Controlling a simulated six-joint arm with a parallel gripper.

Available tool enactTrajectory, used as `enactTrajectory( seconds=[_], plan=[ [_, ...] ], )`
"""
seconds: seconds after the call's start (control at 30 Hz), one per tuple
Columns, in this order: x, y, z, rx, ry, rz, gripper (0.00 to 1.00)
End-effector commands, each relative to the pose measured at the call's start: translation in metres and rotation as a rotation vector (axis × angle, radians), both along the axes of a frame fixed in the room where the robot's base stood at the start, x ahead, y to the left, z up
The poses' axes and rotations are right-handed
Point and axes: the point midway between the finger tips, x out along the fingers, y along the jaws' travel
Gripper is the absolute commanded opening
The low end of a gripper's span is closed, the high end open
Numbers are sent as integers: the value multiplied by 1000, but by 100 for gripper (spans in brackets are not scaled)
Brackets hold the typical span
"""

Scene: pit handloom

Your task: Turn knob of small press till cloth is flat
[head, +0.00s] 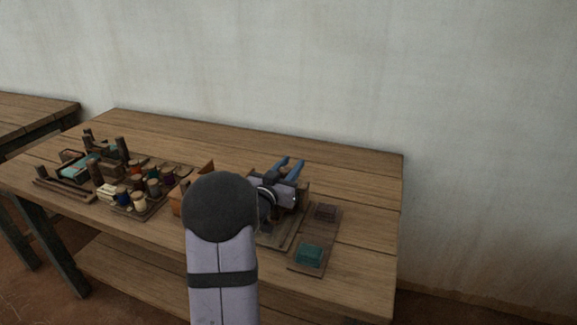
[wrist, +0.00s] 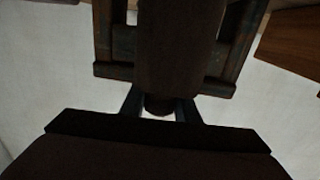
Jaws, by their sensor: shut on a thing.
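The small press (head: 282,238) stands on the right part of the table; my arm and gripper hide most of it in the head view. In the wrist view its dark frame (wrist: 115,45) fills the top. In the wrist view my gripper (wrist: 160,108) is shut on the small dark knob (wrist: 158,103), one finger on each side. Cloth inside the press is not visible, so its flatness cannot be told.
A wooden tray (head: 300,268) beside the press holds a teal folded piece (head: 310,255) and a dark reddish one (head: 325,212). Several thread spools (head: 138,200) and a small wooden loom (head: 92,170) stand at the left. The table's back right is clear.

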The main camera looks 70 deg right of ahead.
Motion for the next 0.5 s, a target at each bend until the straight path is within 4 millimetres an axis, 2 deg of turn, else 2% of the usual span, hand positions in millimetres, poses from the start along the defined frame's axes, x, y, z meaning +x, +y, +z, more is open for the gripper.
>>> enactTrajectory(
  seconds=[0.5],
  plan=[
    [-5, 1, 0, 0, 2, -129, 6]
  ],
)
